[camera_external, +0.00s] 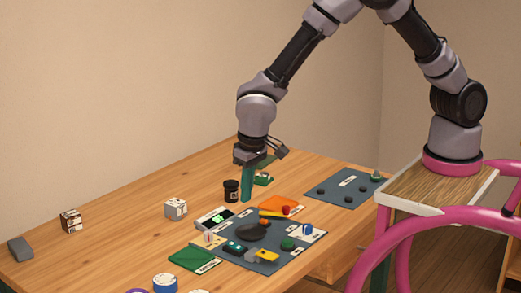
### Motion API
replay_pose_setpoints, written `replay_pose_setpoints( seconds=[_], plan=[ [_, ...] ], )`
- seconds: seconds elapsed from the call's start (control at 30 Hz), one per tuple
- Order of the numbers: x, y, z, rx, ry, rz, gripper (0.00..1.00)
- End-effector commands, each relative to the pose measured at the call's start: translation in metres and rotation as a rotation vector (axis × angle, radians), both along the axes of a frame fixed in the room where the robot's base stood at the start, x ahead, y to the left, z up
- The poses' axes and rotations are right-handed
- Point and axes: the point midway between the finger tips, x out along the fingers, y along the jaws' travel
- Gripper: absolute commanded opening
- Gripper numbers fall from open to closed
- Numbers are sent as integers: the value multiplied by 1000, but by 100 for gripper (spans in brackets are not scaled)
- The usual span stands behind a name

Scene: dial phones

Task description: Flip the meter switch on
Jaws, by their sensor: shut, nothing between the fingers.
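A small white-framed device with a dark face and green display marks (215,218), which looks like the meter, lies at the back left edge of the dark blue-grey mat (273,237). Its switch is too small to make out, so I cannot tell its position. My gripper (246,198) points down with its teal fingers shut and empty. It is behind and to the right of the device in the picture. I cannot tell whether the fingertips touch the table.
A black jar (231,190) stands just left of my fingers. An orange pad (281,204), a dark rounded object (253,230) and a green board (194,259) crowd the mat area. The table's far left is mostly clear.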

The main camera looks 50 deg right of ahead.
Motion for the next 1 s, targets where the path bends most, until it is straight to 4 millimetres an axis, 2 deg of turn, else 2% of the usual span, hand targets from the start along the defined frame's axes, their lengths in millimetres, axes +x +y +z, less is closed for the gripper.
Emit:
replay_pose_setpoints(
  seconds=[0.23, 0.43, 0.7, 0.87, 1.0],
  plan=[
    [1, 0, 0, 0, -4, 0, 0],
    [16, 5, 4, 4, -53, 1, 0],
    [16, 4, 2, 4, -51, 0, 0],
    [19, 3, -13, 1, -49, -2, 0],
    [24, 4, -39, 1, -49, -2, 0]
  ],
)
